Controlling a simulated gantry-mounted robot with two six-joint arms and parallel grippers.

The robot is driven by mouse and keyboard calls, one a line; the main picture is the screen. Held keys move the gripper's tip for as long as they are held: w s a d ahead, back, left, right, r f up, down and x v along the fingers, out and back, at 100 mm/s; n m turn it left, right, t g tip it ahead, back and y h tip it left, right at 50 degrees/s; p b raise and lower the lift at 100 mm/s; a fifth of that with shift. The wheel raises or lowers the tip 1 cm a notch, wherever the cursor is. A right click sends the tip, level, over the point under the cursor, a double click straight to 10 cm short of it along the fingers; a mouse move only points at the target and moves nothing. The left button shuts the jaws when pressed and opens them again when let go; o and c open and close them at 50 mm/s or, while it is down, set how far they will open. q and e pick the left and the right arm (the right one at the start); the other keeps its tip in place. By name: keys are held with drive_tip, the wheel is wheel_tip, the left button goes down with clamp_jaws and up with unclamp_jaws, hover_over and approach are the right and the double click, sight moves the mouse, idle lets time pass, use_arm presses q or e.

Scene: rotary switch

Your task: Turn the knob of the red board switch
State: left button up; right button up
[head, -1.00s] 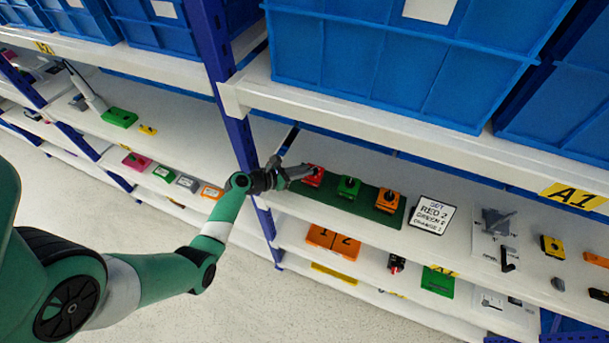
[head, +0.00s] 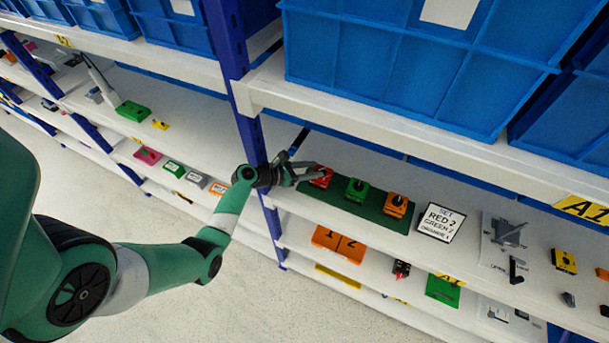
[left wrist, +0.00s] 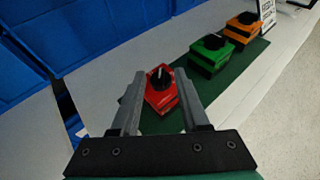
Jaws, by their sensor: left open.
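The red switch (head: 321,178) sits at the left end of a dark green mat on the shelf. In the left wrist view the red switch (left wrist: 161,97) has a black round knob with a white mark, between and just beyond the fingertips. My left gripper (head: 305,173) reaches in from the left at the red switch. In the left wrist view its fingers (left wrist: 160,76) are spread on either side of the knob, with nothing held. I cannot tell whether they touch it. My right gripper is not in view.
A green switch (head: 357,190) and an orange switch (head: 397,204) stand right of the red one on the green mat (head: 376,211). A sign card (head: 437,221) reads "SET RED 2, GREEN 2". Blue bins (head: 420,65) sit above. A blue post (head: 250,140) stands near my wrist.

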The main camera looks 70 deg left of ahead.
use_arm(q)
drive_tip(key=s+d+r+p, duration=0.9)
drive_tip(key=d+r+p, duration=0.2)
drive_tip(key=r+p, duration=0.1)
drive_tip(key=shift+p, duration=0.5)
drive_tip(key=shift+a, duration=0.1)
